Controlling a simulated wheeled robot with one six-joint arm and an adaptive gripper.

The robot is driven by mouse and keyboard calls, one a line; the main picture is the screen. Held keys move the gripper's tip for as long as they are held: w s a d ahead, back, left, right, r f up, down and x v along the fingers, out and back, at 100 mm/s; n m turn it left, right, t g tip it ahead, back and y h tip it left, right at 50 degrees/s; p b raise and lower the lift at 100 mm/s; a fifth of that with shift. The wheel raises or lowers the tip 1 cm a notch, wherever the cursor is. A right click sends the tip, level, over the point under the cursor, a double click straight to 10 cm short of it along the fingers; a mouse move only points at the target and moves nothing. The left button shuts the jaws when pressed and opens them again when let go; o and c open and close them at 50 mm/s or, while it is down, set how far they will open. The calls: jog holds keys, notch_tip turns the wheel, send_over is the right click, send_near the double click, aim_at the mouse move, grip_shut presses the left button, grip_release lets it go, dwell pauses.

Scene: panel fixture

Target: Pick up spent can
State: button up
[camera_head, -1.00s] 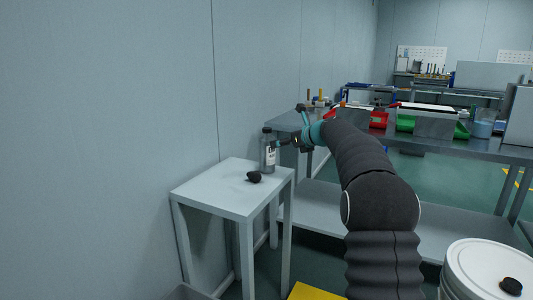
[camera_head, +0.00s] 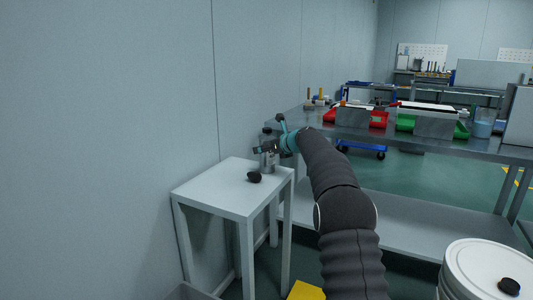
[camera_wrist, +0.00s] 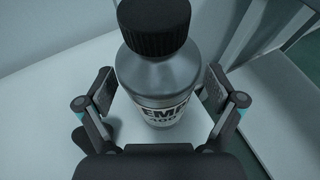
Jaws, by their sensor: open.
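The spent can (camera_wrist: 160,75) is a grey metal bottle with a black ribbed cap and a white label with dark lettering. It stands upright on the small white table (camera_head: 215,190), and in the head view the can (camera_head: 265,136) is partly hidden by my gripper. My gripper (camera_wrist: 158,92) is open, with one finger on each side of the can's body. In the wrist view a gap shows between the can and each finger pad. In the head view my gripper (camera_head: 268,148) reaches the can from the right.
A black lumpy object (camera_head: 254,177) lies on the small table in front of the can. A wall (camera_head: 110,130) stands behind and left. A long grey workbench (camera_head: 420,140) with red and green bins is to the right. A white lidded bucket (camera_head: 485,270) is at lower right.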

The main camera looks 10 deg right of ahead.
aim_at(268, 128)
jog(key=shift+c, duration=0.3)
jog(key=c, duration=1.2)
jog(key=shift+r, duration=0.15)
notch_tip(268, 128, up, 10)
jog(key=shift+f+p, duration=0.1)
jog(key=shift+p, duration=0.5)
